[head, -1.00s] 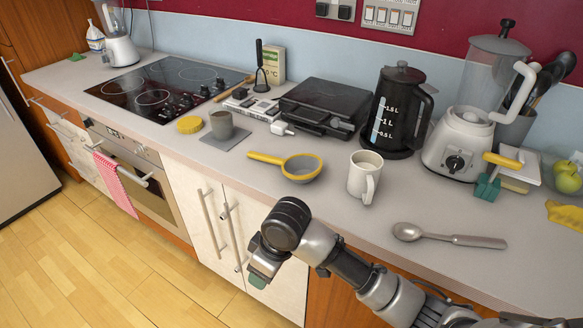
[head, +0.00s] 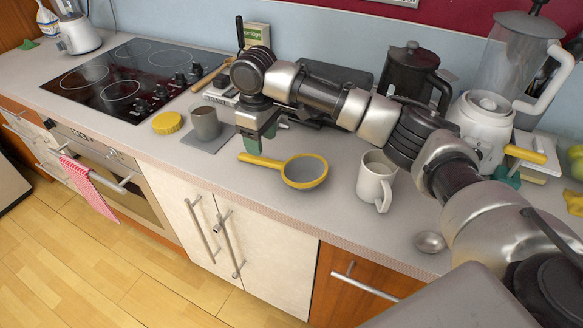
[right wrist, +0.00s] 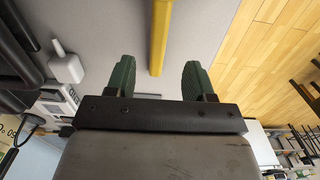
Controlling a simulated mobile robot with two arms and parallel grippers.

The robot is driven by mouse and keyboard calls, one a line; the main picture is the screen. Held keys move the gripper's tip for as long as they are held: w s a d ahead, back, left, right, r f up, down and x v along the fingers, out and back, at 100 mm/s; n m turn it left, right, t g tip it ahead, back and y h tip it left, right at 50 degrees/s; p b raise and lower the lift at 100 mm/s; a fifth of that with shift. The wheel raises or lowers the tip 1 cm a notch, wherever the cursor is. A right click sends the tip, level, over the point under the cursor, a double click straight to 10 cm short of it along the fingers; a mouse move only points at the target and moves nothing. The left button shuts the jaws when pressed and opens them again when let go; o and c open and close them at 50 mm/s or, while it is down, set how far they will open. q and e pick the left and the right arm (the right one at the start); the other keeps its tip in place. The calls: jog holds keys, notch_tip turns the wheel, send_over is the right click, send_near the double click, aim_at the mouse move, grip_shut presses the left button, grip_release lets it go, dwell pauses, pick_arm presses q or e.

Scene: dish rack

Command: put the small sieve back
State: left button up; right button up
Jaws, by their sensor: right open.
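The small sieve (head: 304,172) lies on the countertop, with a grey bowl, a yellow rim and a yellow handle pointing left. My right gripper (head: 258,146) is just above the tip of the handle, pointing down. In the right wrist view, the open green fingers (right wrist: 160,80) stand apart with nothing clamped. The yellow handle (right wrist: 160,35) shows ahead of the gap between them. The sieve bowl is out of the wrist view. My left gripper is not in view.
A white mug (head: 376,180) stands right of the sieve. A grey cup (head: 205,122) on a grey mat and a yellow round item (head: 167,123) are left. The black kettle (head: 407,75), partly hidden by my arm, and blender (head: 485,125) stand behind. A spoon (head: 431,242) is partly covered.

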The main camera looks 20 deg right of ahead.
aim_at(280, 169)
jog(key=shift+w+f, duration=0.35)
jog(key=shift+f, duration=0.55)
jog(key=f, duration=0.4)
jog(key=shift+w+a+f+p, duration=0.15)
jog(key=shift+a+p, duration=0.05)
jog(key=shift+p, duration=0.15)
jog(key=shift+f, duration=0.15)
jog(key=shift+c, duration=0.9)
jog(key=c, duration=0.7)
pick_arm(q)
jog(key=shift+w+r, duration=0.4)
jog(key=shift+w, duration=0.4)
pick_arm(e)
grip_shut()
